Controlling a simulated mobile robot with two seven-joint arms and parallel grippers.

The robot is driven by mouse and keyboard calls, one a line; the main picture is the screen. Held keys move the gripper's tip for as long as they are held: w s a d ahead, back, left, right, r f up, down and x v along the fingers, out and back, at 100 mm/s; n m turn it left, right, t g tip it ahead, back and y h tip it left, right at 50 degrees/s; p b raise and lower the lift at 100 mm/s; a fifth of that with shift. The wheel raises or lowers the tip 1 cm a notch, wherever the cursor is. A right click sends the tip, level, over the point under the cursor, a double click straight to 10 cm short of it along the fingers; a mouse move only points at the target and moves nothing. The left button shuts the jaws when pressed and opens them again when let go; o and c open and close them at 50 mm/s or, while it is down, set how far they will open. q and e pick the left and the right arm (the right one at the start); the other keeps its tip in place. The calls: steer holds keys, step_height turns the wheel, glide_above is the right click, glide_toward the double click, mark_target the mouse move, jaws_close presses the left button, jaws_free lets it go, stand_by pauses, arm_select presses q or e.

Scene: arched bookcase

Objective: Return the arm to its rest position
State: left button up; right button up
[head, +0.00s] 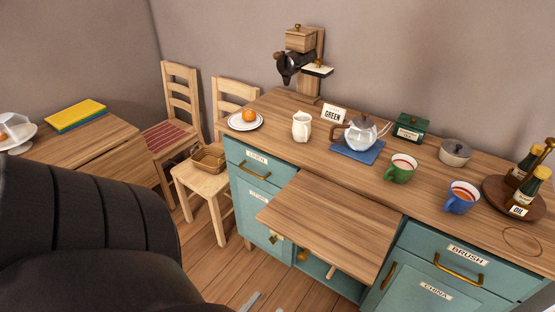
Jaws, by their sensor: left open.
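My left gripper (261,302) shows only as small grey parts at the bottom edge of the head view, low over the wooden floor. It is open, and nothing shows between its fingers. It is apart from the teal cabinet (262,222) and below the pulled-out wooden board (330,222). Most of the gripper is cut off by the picture's edge. My right gripper is not in view.
The counter holds a white jug (302,126), glass teapot (361,133), green mug (401,168), blue mug (462,197) and bottles. Two wooden chairs (181,95) stand left of it. A large dark shape hides the lower left. The pulled-out board is bare.

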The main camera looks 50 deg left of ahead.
arm_select(q)
steer(key=shift+v, duration=1.05)
steer(key=s+d+f+m+g+h+b, duration=0.15)
steer(key=d+f+g, duration=0.25)
steer(key=f, duration=0.8)
steer(key=d+f+m+g+h, duration=0.1)
steer(key=d+f+g+h, duration=0.3)
steer(key=f, duration=0.7)
steer(key=s+a+f+m+g+y, duration=0.1)
steer(key=s+a+f+m+g, duration=0.1)
steer(key=s+f+g, duration=0.6)
step_height(320, 180, down, 2)
steer(key=shift+s+a+f+m, duration=0.1)
steer(key=shift+s+a+m, duration=0.25)
steer(key=shift+s+a, duration=0.75)
